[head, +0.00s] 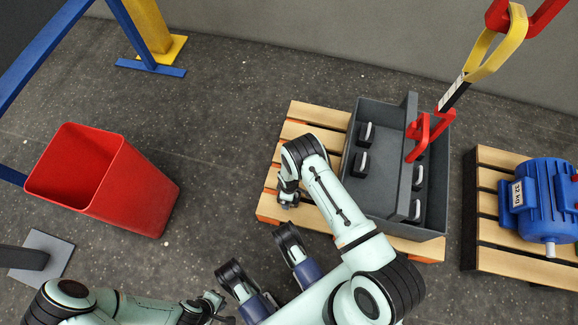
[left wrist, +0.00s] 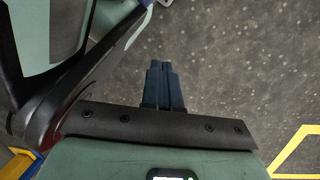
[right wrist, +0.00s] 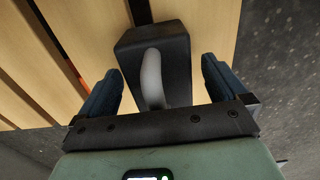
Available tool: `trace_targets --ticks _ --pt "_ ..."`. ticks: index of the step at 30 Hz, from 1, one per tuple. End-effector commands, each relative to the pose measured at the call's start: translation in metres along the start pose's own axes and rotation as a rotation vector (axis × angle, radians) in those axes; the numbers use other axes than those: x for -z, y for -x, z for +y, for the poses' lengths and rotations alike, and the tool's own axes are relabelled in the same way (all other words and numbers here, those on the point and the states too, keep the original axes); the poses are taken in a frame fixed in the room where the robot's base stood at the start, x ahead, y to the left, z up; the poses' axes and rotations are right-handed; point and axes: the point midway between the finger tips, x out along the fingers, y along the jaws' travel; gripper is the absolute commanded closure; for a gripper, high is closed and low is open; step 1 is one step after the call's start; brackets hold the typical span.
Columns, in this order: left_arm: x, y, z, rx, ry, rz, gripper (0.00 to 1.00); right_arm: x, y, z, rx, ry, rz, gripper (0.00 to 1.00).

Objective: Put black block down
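A black block (right wrist: 150,48) with a grey handle (right wrist: 153,78) rests on the wooden pallet (right wrist: 215,25) in the right wrist view. My right gripper (right wrist: 160,66) is open. Its fingers stand on either side of the handle, with a gap to each side. In the head view my right gripper (head: 287,196) is over the pallet's left part (head: 301,110), and the arm largely hides the block there. My left gripper (left wrist: 163,66) is shut and empty above the dark floor; it also shows at the bottom of the head view (head: 214,301).
A grey crate (head: 382,203) on the pallet holds several black blocks (head: 367,133). A blue motor (head: 545,195) sits on a second pallet at right.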

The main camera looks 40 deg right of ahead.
Motion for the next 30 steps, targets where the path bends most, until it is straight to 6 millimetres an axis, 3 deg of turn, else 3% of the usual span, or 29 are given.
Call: trace_targets --ticks 8,21,30 --pt "0.005 0.005 0.005 -0.010 -0.007 0.020 1.00 0.000 0.007 0.001 -0.001 0.000 0.001 0.01" --pt "0.049 0.052 0.047 -0.091 -0.058 0.200 1.00 0.001 0.098 0.001 -0.002 0.000 0.002 0.01" --pt "0.062 0.066 0.059 -0.114 -0.070 0.253 1.00 -0.005 0.122 -0.006 0.010 -0.053 0.015 0.01"
